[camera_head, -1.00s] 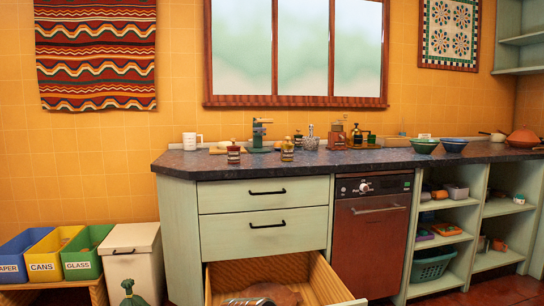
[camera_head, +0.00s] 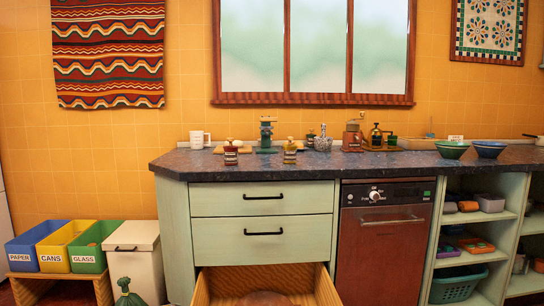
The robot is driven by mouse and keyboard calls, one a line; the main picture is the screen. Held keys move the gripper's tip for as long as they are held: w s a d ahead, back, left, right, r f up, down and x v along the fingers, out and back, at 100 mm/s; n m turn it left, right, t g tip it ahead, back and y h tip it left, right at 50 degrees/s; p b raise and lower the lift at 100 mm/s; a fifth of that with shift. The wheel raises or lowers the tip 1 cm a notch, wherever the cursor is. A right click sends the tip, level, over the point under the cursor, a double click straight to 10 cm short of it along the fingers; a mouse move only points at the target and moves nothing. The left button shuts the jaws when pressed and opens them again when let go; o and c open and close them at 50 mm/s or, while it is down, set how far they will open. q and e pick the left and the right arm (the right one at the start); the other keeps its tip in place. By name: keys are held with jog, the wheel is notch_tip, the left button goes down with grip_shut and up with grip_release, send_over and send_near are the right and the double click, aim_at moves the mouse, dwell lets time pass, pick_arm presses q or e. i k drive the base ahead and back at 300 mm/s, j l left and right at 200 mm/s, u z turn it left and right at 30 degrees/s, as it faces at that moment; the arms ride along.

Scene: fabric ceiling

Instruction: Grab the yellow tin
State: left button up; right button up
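A small dark container with a yellow band and knob (camera_head: 290,152) stands upright on the dark countertop (camera_head: 255,168), near its front edge. It is the closest match to a yellow tin, but it is too small to tell whether it is a tin. A similar container with a red band (camera_head: 231,152) stands to its left. Neither of my grippers is in view.
A green grinder (camera_head: 266,135), a mortar (camera_head: 322,143) and a wooden grinder (camera_head: 353,135) stand behind and right. A white mug (camera_head: 197,139) is at left. An open drawer (camera_head: 205,292) juts out below the counter. Bins (camera_head: 88,262) stand left.

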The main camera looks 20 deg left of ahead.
aim_at(290, 154)
jog(key=i+l, duration=0.2)
jog(key=i+l+u, duration=0.15)
jog(key=l, duration=0.3)
jog(key=i+l, duration=0.2)
jog(key=i+l+u, duration=0.1)
jog(key=l, duration=0.35)
jog(key=i+l, duration=0.25)
jog(key=i+l+u, duration=0.15)
jog(key=l, duration=0.3)
jog(key=i+l, duration=0.15)
jog(key=l, duration=0.25)
jog(key=j+u, duration=0.05)
